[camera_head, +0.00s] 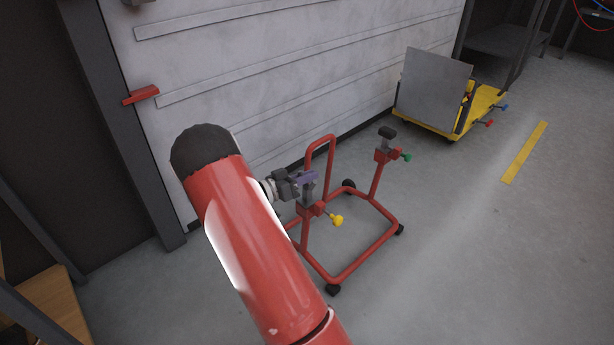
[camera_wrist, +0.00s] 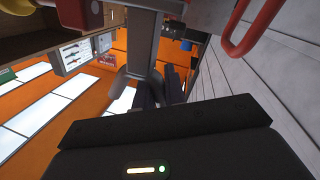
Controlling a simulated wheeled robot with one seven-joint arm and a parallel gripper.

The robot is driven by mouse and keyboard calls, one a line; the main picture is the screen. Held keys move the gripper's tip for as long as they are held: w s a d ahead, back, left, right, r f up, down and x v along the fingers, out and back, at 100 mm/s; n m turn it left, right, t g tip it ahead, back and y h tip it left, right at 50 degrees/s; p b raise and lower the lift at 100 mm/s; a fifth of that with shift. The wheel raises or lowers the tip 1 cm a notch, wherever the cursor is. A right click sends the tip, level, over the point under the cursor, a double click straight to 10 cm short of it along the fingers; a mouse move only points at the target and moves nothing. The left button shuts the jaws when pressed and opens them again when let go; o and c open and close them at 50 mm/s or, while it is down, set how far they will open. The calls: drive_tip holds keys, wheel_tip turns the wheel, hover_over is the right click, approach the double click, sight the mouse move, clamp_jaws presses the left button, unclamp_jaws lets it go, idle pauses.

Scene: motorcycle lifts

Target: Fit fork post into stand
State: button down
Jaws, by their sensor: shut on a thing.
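The stand (camera_head: 362,262) is a red tube frame on small black wheels, standing on the floor before the wall. Its left upright carries a red socket (camera_head: 313,210) with a yellow knob (camera_head: 337,221). My gripper (camera_head: 298,184) is at that upright and shut on the fork post (camera_head: 308,193), a grey post with a purplish top. The post is over the left socket; I cannot tell whether its lower end is inside. In the wrist view the grey post (camera_wrist: 144,42) rises beyond the dark gripper fingers (camera_wrist: 157,88). The right upright holds a black-topped post (camera_head: 387,133) beside a green knob (camera_head: 406,156).
The stand's red hoop (camera_head: 331,150) rises just behind my gripper. The pale panelled wall (camera_head: 240,75) is close behind the stand. A yellow wheeled platform (camera_head: 484,102) with a grey plate (camera_head: 434,90) stands at the back right. The floor right of the stand is clear.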

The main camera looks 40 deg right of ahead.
drive_tip(key=c, duration=1.4)
unclamp_jaws()
drive_tip(key=shift+a, duration=0.1)
drive_tip(key=a, duration=0.5)
drive_tip(key=w+a, duration=0.1)
drive_tip(key=a, duration=0.1)
drive_tip(key=shift+a+p, duration=0.3)
drive_tip(key=shift+p, duration=0.1)
drive_tip(key=shift+w, duration=0.1)
